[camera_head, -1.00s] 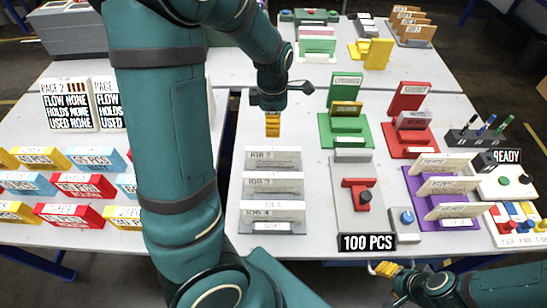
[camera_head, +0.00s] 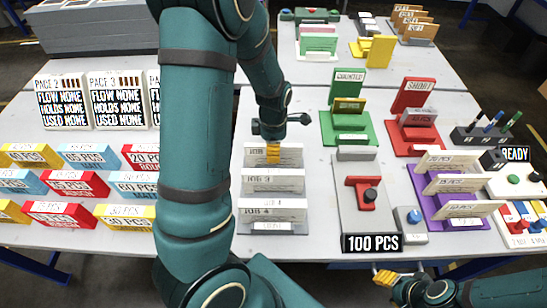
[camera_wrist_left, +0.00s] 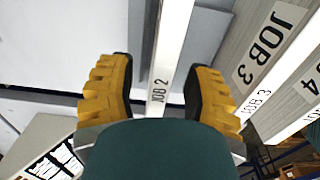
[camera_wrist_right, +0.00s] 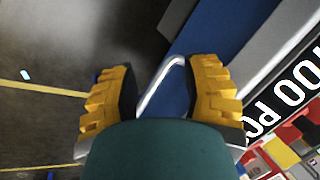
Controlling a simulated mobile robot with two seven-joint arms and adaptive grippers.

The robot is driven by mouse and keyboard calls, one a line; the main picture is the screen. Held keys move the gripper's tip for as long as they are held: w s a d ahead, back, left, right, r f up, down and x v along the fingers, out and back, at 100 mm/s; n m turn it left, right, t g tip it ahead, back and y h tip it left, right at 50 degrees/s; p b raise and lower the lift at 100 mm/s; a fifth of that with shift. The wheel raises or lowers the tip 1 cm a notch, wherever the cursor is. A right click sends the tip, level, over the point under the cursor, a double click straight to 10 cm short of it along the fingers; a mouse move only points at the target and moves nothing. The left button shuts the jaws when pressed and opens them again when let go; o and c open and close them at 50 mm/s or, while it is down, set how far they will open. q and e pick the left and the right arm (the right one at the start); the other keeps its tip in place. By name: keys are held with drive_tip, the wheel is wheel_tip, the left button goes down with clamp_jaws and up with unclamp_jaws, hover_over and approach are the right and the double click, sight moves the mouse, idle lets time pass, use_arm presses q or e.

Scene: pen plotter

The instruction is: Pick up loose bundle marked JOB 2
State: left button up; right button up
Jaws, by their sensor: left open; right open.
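The bundle marked JOB 2 (camera_head: 290,155) is a pale upright slab in the back slot of a grey rack (camera_head: 243,228) near the table's middle. My left gripper (camera_head: 273,154) is over it, pointing down, and hides part of its label. In the left wrist view, the JOB 2 bundle (camera_wrist_left: 168,60) shows its white edge between the two open yellow fingers (camera_wrist_left: 158,97), with gaps at both sides. My right gripper (camera_head: 384,276) is low in front of the table's edge. The right wrist view shows its fingers (camera_wrist_right: 163,95) open and empty.
JOB 3 (camera_head: 273,181) and JOB 4 (camera_head: 273,210) bundles stand in front in the same rack. A grey device with a red part (camera_head: 362,190) and a 100 PCS sign (camera_head: 371,243) are to the right. A green holder (camera_head: 345,125) stands behind it.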

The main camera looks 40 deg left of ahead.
use_arm(q)
wheel_tip(320, 180, down, 2)
clamp_jaws()
idle(0.4)
